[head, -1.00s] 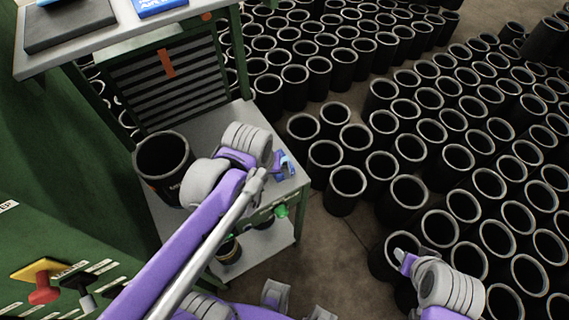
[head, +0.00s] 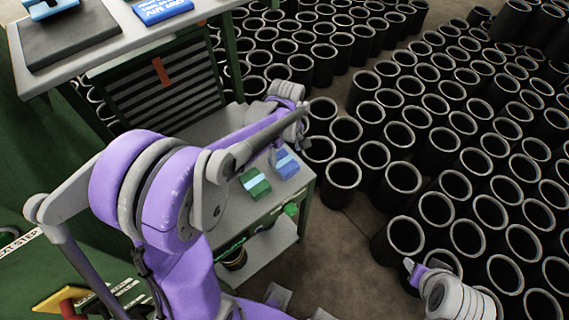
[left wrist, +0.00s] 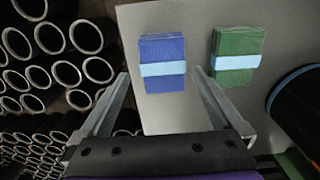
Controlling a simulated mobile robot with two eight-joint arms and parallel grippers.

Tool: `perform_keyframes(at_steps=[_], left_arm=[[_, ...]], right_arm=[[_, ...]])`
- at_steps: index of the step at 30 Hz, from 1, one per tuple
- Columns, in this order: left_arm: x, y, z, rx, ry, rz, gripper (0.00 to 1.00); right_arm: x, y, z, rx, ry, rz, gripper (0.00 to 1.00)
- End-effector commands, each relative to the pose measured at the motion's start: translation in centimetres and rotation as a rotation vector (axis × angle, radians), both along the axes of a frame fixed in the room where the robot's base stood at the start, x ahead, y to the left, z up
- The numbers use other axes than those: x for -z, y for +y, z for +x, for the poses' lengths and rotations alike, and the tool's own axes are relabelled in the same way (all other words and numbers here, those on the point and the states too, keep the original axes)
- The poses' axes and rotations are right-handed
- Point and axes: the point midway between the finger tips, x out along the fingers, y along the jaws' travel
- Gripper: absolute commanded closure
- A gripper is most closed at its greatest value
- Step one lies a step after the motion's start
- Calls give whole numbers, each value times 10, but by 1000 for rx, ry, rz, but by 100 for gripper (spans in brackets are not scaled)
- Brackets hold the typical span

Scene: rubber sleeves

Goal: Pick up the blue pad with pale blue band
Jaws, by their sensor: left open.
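The blue pad with a pale blue band (head: 287,164) lies flat on the grey cart top in the head view. In the left wrist view the blue pad (left wrist: 163,50) lies ahead, between the lines of the two fingers. My left gripper (left wrist: 161,74) is open and empty, with a finger to each side of the pad's near end and apart from it. In the head view my left gripper (head: 302,144) hangs by the pad, partly hidden by its arm. My right gripper (head: 412,268) is at the lower right, its jaws unclear.
A green pad with a pale band (head: 254,183) lies beside the blue one. Many black rubber sleeves (head: 404,236) crowd the floor to the right. A higher table (head: 95,52) is at upper left.

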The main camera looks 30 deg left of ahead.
Motion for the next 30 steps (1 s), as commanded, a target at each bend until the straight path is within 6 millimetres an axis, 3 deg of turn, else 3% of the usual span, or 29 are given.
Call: perform_keyframes(at_steps=[12,20,30], left_arm=[[50,4,-2,1,-1,0,0],[53,4,-3,1,-1,1,0],[53,4,-3,1,-1,1,58]], right_arm=[[1,0,0,0,1,0,53],[1,0,0,0,0,0,53],[1,0,0,0,0,0,53]])
